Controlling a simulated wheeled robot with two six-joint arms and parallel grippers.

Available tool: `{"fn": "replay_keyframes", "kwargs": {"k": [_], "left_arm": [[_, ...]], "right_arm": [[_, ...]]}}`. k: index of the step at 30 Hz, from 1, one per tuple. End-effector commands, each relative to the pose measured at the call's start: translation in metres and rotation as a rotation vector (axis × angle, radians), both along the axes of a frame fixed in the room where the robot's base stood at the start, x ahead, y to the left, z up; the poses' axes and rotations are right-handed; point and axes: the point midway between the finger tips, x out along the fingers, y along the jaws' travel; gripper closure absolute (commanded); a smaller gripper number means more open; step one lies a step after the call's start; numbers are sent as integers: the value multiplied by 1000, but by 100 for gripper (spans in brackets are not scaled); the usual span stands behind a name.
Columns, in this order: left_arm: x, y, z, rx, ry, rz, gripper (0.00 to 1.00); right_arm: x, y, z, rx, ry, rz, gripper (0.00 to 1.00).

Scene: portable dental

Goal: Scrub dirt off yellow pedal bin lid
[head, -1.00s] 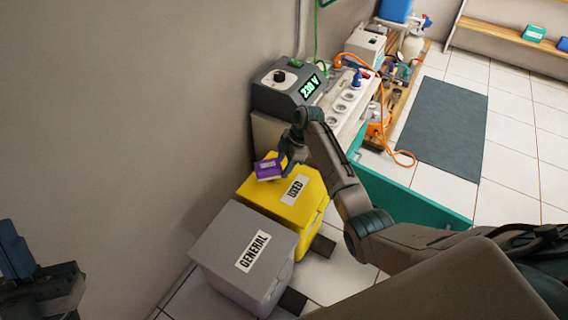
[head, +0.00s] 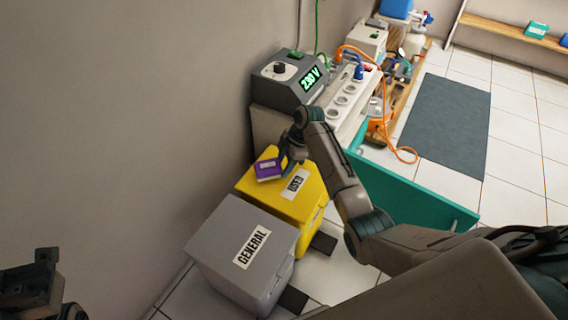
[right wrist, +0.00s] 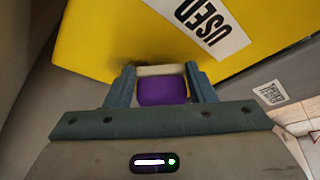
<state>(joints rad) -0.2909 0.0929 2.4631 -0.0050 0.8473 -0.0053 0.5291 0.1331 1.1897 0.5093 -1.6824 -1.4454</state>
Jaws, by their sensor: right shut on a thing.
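The yellow pedal bin (head: 310,210) has a lid (head: 313,188) labelled "USED". My right gripper (head: 283,167) is shut on a purple block (head: 267,170) with a pale underside, a sponge or scrubber, over the lid's rear left part. In the right wrist view the purple block (right wrist: 162,91) sits between the two fingers, its pale edge at or very near the yellow lid (right wrist: 120,30); firm contact is unclear. A dark smudge (right wrist: 117,74) shows on the lid beside it. My left gripper (head: 45,275) is at the lower left, away from the bins; its jaws are unclear.
A grey bin (head: 222,250) labelled "GENERAL" stands in front of the yellow one. Behind are a grey unit reading "230 V" (head: 290,80), a socket strip (head: 345,95) and an orange cable (head: 400,152). A teal panel (head: 415,195) stands right. The wall is close on the left.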

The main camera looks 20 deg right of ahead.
Motion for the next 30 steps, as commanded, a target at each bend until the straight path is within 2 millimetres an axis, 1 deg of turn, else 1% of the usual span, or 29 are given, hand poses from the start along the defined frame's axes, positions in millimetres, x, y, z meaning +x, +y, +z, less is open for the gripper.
{"fn": "replay_keyframes", "kwargs": {"k": [14, 30], "left_arm": [[0, 0, 0, 0, 1, 0, 100], [0, 0, -5, 0, 3, 0, 100]], "right_arm": [[0, 0, 0, 0, 0, 0, 75], [0, 0, -11, 0, 1, 0, 75]]}}
